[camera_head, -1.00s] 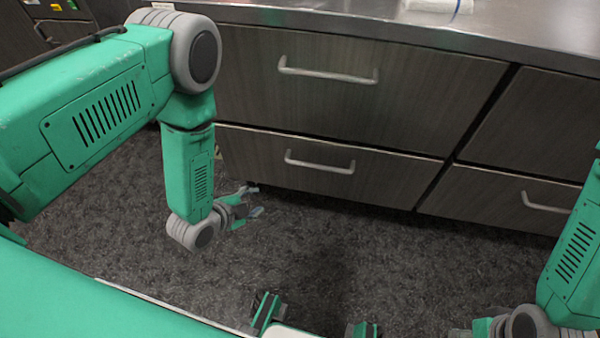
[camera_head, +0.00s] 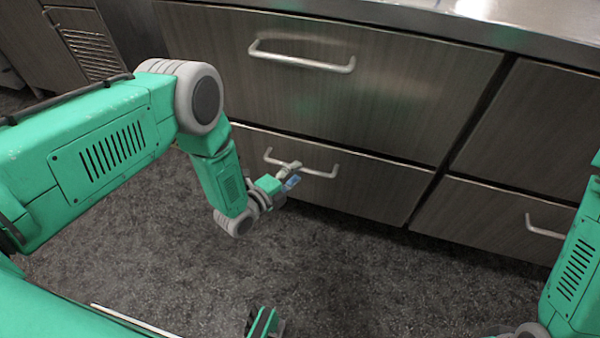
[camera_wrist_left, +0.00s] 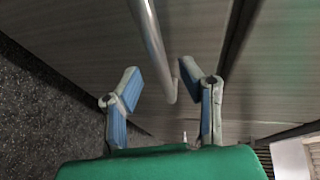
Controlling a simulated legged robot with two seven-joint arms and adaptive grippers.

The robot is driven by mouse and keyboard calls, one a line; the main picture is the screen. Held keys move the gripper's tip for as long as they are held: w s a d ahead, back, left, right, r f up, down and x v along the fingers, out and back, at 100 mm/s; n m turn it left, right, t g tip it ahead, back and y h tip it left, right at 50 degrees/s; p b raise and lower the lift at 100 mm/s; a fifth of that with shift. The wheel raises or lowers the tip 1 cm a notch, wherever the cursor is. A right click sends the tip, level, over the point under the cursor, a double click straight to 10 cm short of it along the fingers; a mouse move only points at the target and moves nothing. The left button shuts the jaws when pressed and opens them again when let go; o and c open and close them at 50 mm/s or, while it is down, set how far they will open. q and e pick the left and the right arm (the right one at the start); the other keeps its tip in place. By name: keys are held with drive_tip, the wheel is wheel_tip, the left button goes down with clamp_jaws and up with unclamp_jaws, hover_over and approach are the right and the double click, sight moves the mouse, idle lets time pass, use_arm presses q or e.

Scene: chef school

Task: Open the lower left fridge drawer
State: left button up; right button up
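The lower left fridge drawer (camera_head: 375,188) has a dark wood-grain front and is closed. Its silver bar handle (camera_head: 322,172) runs across the front. My left gripper (camera_head: 292,175) is in front of the handle, near its left half, and overlaps it in the head view. In the left wrist view, my left gripper (camera_wrist_left: 168,95) has its two blue-padded fingers spread apart. The handle (camera_wrist_left: 152,40) comes down from the top and its end lies between or just beyond the fingertips. I cannot tell whether they touch.
The upper left drawer (camera_head: 400,95) with its own handle (camera_head: 300,60) is closed above. Drawers at the right (camera_head: 490,215) are closed too. A steel counter (camera_head: 480,20) tops the cabinet. The dark speckled floor (camera_head: 360,270) in front is clear.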

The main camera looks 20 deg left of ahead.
use_arm(q)
drive_tip(key=shift+d+b+x, duration=0.2)
drive_tip(key=shift+b+x, duration=0.1)
drive_tip(key=shift+x, duration=0.9)
drive_tip(key=shift+w, duration=0.15)
drive_tip(key=shift+w+a+f, duration=0.1)
drive_tip(key=shift+a, duration=0.35)
drive_tip(key=shift+d, duration=0.1)
clamp_jaws()
drive_tip(key=shift+d, duration=0.3)
